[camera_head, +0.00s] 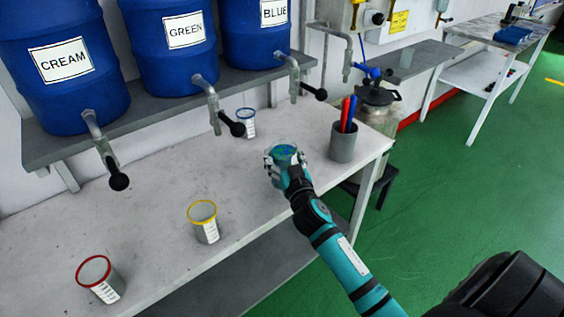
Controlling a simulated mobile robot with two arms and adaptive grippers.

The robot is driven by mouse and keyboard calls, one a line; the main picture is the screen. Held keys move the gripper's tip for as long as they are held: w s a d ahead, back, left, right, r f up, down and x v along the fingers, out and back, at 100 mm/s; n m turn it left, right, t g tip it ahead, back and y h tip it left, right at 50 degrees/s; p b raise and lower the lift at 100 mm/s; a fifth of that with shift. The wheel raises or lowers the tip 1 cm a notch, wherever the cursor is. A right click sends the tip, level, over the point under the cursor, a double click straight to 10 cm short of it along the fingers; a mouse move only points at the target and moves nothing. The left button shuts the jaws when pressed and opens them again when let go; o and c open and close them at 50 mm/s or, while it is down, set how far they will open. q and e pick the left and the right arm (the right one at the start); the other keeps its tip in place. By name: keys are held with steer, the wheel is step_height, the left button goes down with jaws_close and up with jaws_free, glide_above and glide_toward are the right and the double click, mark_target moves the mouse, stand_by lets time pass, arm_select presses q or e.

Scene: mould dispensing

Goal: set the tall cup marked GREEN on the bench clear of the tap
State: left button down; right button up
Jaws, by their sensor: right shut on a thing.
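A cup with a green-blue top (284,151) is in my right gripper (283,162), which is shut on it. Its marking cannot be read, and the gripper covers much of its side. It is at the bench's (150,185) right part, to the right of the GREEN barrel's tap (212,103) and apart from it. Whether its base touches the bench is hidden. The GREEN barrel (178,45) stands on the shelf behind. My left gripper is not in view.
A blue-rimmed cup (246,122) stands near the taps. A yellow-rimmed cup (204,222) and a red-rimmed cup (99,278) stand in front. A grey pot with pens (343,143) is right of the held cup. The bench between yellow and blue cups is clear.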

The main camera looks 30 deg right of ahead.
steer(key=shift+d+x, duration=0.2)
steer(key=shift+x, duration=0.7)
steer(key=shift+f+b, duration=0.4)
steer(key=shift+f, duration=1.4)
steer(key=shift+f, duration=0.1)
steer(key=o, duration=1.7)
steer(key=shift+s, duration=0.1)
steer(key=shift+o, duration=0.2)
steer(key=b+v, duration=0.1)
steer(key=v, duration=1.1)
